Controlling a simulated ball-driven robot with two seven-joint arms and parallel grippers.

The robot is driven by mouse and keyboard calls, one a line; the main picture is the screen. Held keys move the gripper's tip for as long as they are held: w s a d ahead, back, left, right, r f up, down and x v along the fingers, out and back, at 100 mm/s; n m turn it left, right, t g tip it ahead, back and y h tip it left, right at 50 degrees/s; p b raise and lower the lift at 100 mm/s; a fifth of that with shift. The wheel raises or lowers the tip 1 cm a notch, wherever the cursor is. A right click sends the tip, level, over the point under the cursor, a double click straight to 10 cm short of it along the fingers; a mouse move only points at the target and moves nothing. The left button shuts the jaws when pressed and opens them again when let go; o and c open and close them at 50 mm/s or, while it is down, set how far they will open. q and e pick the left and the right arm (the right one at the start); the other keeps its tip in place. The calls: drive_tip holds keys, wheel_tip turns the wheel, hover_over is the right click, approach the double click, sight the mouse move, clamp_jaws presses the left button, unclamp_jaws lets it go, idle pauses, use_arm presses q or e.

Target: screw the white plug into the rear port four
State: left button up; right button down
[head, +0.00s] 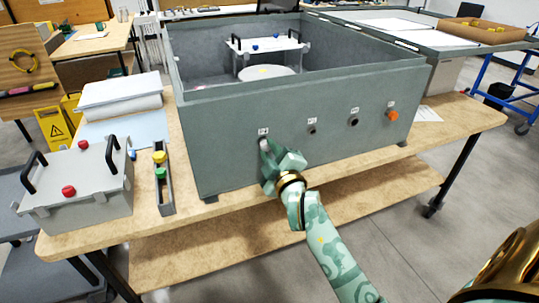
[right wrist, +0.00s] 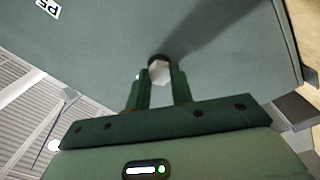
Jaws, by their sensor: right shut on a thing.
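The white plug (right wrist: 158,72) sits between the two fingers of my right gripper (right wrist: 158,92), which is shut on it. In the right wrist view the plug is at the dark port opening (right wrist: 158,58) in the grey wall; how deep it sits cannot be told. In the head view my right gripper (head: 270,152) is at the leftmost port of the large grey analyser box (head: 225,140), just below a small white label (head: 263,131). The label's text is too small to read there. My left gripper is not in view.
Two dark ports (head: 312,128) (head: 353,122) and an orange plug (head: 392,115) lie along the same wall. A narrow tray (head: 166,200) with yellow and green plugs stands left, beside a grey lidded box (head: 95,195) with black handles. The wooden tabletop's front edge (head: 330,180) is clear.

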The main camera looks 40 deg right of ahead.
drive_tip(key=shift+w+a+f+m+b, duration=0.15)
drive_tip(key=shift+m+b, duration=0.1)
drive_tip(key=shift+m, duration=0.25)
drive_tip(key=shift+s+a+f+m+b, duration=0.1)
drive_tip(key=shift+f+m+b, duration=0.1)
drive_tip(key=shift+m, duration=0.3)
drive_tip(key=shift+r+m, duration=0.2)
drive_tip(key=shift+m, duration=0.2)
drive_tip(key=c, duration=1.2)
unclamp_jaws()
drive_tip(key=shift+w+a, duration=0.1)
drive_tip(key=shift+w, duration=0.05)
drive_tip(key=shift+c, duration=0.2)
drive_tip(key=shift+r, duration=0.1)
drive_tip(key=shift+s, duration=0.3)
drive_tip(key=v, duration=0.6)
drive_tip(key=shift+s, duration=0.35)
